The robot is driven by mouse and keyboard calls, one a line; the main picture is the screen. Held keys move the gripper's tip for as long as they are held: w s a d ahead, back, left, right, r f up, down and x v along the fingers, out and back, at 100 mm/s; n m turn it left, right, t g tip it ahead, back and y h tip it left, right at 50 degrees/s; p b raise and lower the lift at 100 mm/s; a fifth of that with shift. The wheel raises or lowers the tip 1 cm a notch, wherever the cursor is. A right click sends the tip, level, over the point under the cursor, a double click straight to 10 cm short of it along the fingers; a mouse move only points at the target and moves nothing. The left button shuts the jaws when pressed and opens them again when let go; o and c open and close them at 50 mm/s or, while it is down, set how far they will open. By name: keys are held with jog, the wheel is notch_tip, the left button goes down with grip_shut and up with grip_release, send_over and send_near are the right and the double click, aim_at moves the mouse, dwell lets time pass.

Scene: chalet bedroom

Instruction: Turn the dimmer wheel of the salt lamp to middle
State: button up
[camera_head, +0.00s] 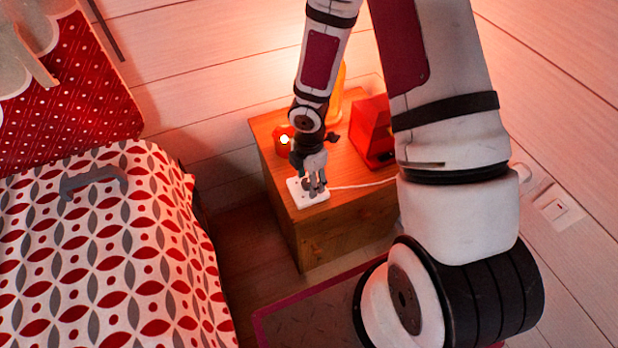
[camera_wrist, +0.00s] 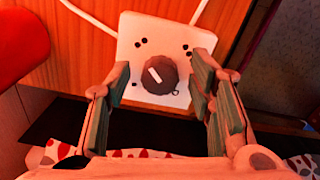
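The dimmer is a white square plate (camera_wrist: 160,35) with a dark round wheel (camera_wrist: 159,75) in the wrist view. A white mark on the wheel slants from upper left to lower right. Small dark dots sit around the wheel. My gripper (camera_wrist: 161,68) is open, with one finger on each side of the wheel and visible gaps to it. In the head view, my gripper (camera_head: 316,187) is over the white plate (camera_head: 299,197) and hides the wheel. An orange upright shape (camera_head: 338,95), possibly the salt lamp, stands behind my arm, mostly hidden.
The plate lies on a wooden bedside table (camera_head: 325,237), near its front edge. A white cord (camera_head: 362,185) runs right from it. A red box-like object (camera_head: 371,131) and a small red holder with a light (camera_head: 284,139) stand nearby. A patterned bed (camera_head: 100,255) is at left.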

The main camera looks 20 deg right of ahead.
jog(key=shift+r, duration=0.15)
notch_tip(320, 180, up, 12)
dwell(0.5)
dwell(0.4)
jog(key=s+d+r+m+h, duration=0.2)
jog(key=s+r+m, duration=0.3)
jog(key=r, duration=0.3)
jog(key=s+d+r+m+h, duration=0.1)
jog(key=s+d+r+m, duration=0.2)
jog(key=s+r+m, duration=0.45)
jog(key=s+a+r+m+t+y, duration=0.1)
jog(key=s+a+r+m, duration=0.1)
jog(key=s+r+m, duration=0.3)
jog(key=s+a+r+m+y, duration=0.2)
jog(key=s+a+r+m, duration=0.15)
jog(key=s, duration=0.45)
notch_tip(320, 180, up, 17)
jog(key=t+p, duration=0.3)
jog(key=p, duration=1.2)
jog(key=shift+d+r+p, duration=0.2)
jog(key=shift+d+p, duration=0.05)
jog(key=shift+p, duration=0.05)
jog(key=shift+w, duration=0.1)
